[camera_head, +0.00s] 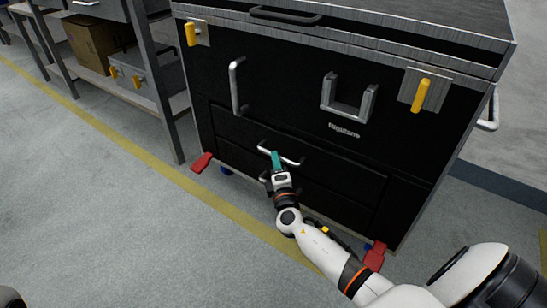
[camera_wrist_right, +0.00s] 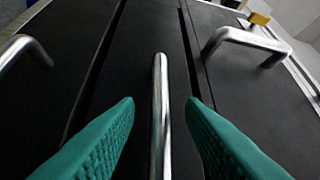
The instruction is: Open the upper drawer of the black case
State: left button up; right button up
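The black case (camera_head: 300,75) stands upright on the floor in the head view. Its upper drawer (camera_head: 235,128) is closed, front flush with the case. The drawer's silver bar handle (camera_head: 293,162) also shows in the right wrist view (camera_wrist_right: 160,110). My right gripper (camera_head: 276,157) is at this handle. In the right wrist view its two green fingers (camera_wrist_right: 160,135) stand apart, one on each side of the bar, with a gap on both sides. The lower drawer (camera_head: 325,198) is partly hidden by my right arm. My left gripper is out of view.
Silver handles (camera_head: 237,85) and yellow latches (camera_head: 421,95) are on the case front above the drawers. Red foot pedals (camera_head: 202,162) stick out at the base. A metal shelf (camera_head: 160,85) stands to the left. Floor in front is clear.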

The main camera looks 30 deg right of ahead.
jog(key=shift+b+x, duration=0.3)
jog(key=shift+x, duration=1.55)
grip_shut()
